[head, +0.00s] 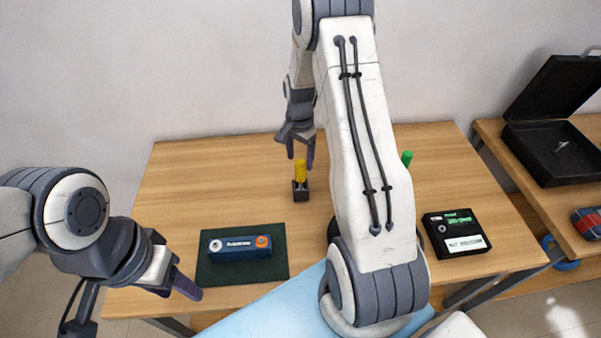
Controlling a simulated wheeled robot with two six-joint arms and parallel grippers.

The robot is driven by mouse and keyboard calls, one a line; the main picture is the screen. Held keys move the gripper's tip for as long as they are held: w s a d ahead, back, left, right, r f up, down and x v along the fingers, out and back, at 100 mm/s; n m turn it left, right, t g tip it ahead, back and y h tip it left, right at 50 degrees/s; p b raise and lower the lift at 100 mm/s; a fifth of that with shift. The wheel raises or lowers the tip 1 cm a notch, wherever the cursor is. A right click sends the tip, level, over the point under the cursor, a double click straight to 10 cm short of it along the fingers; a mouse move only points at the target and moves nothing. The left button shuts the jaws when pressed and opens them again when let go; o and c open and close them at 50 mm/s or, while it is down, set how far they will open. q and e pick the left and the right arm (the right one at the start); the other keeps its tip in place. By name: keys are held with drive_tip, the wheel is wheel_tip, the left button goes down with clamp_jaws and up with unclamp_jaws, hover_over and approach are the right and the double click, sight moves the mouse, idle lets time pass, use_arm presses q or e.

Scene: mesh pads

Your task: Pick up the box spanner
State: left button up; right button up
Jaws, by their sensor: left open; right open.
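A yellow upright piece (300,171), which may be the box spanner, stands in a small black holder (300,191) at the table's middle. Its lower end is hidden in the holder. My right gripper (300,155) is open, fingers down, at the top of the yellow piece; I cannot tell whether they touch. My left gripper (185,286) is open and empty at the table's front left, beside a dark green pad (276,271). No other piece is clearly a box spanner.
A blue box (239,247) lies on the pad. A black case with labels (456,233) lies at the right. A green-topped item (407,158) is partly hidden behind my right arm. An open black case (553,150) sits on a side table. The table's back left is clear.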

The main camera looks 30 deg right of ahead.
sight(300, 173)
drive_tip(key=shift+f, duration=0.8)
drive_tip(key=f+p, duration=0.1)
drive_tip(key=f, duration=0.1)
drive_tip(key=f+p, duration=0.2)
drive_tip(key=shift+s+f, duration=0.2)
drive_tip(key=shift+f, duration=0.45)
clamp_jaws()
idle(0.3)
